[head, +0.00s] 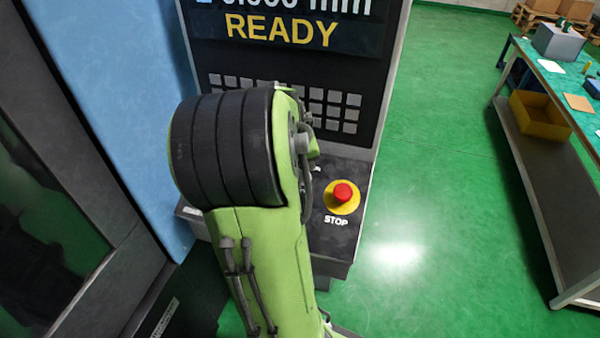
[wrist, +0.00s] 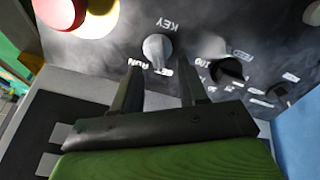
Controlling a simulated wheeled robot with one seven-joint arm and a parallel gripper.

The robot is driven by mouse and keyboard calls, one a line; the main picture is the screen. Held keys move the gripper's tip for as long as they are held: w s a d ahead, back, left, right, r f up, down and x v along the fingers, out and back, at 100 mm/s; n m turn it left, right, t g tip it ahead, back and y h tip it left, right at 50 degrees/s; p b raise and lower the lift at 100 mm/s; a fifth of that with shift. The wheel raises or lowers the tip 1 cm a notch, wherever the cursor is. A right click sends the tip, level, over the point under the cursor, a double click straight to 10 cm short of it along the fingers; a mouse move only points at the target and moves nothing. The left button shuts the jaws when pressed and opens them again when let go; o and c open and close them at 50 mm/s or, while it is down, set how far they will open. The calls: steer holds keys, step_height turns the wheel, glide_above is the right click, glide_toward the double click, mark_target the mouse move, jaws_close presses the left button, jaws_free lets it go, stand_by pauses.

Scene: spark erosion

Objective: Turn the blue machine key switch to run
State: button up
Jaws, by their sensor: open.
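The blue machine (head: 110,80) stands at the left in the head view, with its dark control console at the centre. In the wrist view, which shows the panel upside down, the key switch (wrist: 157,46) is a pale grey knob beside the word KEY. A label reading RUN and a second small label sit by its narrow end. I cannot tell for certain which label it points to. My gripper (wrist: 161,78) is open and empty. Its two dark fingers point at the key switch, just short of it and apart from it. My arm hides the switch in the head view.
A red STOP button (head: 343,192) on a yellow base sits right of my arm; it also shows in the wrist view (wrist: 65,10). A dark knob (wrist: 228,68) sits near the key switch. A display (head: 285,25) reads READY. Green floor lies open toward a workbench (head: 545,170).

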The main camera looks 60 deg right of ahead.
mark_target(303, 176)
steer(key=x, duration=0.2)
steer(key=shift+s+d+f, duration=0.1)
steer(key=shift+s+f, duration=0.1)
steer(key=shift+f, duration=0.15)
steer(key=shift+w+d+f, duration=0.15)
steer(key=shift+d+f, duration=0.05)
steer(key=shift+f, duration=0.05)
steer(key=shift+c, duration=0.3)
steer(key=shift+a, duration=0.1)
jaws_close()
